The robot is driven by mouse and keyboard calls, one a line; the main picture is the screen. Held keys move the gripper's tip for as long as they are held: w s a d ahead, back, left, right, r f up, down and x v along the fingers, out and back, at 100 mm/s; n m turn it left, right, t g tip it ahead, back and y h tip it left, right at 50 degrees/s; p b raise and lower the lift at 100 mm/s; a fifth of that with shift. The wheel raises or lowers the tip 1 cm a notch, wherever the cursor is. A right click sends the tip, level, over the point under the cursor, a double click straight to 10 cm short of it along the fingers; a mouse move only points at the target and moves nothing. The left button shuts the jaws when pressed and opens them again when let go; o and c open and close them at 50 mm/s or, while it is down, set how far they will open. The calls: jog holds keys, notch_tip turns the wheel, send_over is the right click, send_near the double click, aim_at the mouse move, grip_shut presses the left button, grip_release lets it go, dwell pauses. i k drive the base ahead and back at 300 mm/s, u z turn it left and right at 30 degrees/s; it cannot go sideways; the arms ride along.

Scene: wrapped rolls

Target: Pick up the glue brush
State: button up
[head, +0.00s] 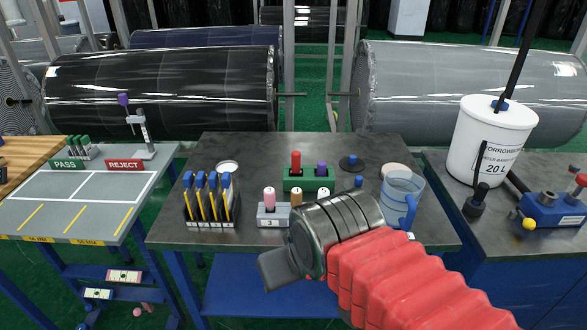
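No thing in view is clearly marked as the glue brush. A white bucket (482,140) labelled 20 L stands on the right bench, and a long black rod (518,55) slants up from a blue collar in its lid. Whatever is at the rod's lower end is hidden inside the bucket. A dark rack (212,225) on the middle table holds several upright tools with blue tops and yellow shafts (213,195). My gripper (274,272) is over the front of the middle table, left of and well away from the bucket. Its fingers overlap, so its opening is unclear.
A green block (309,180) holds red and purple pegs. A grey numbered holder (274,215) and a clear blue jug (401,200) stand near my arm. A blue device (553,208) with a yellow knob is right of the bucket. Large wrapped rolls (165,90) stand behind.

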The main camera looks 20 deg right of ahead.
aim_at(295, 171)
jog(key=z, duration=0.05)
jog(key=i, duration=1)
jog(key=u, duration=0.05)
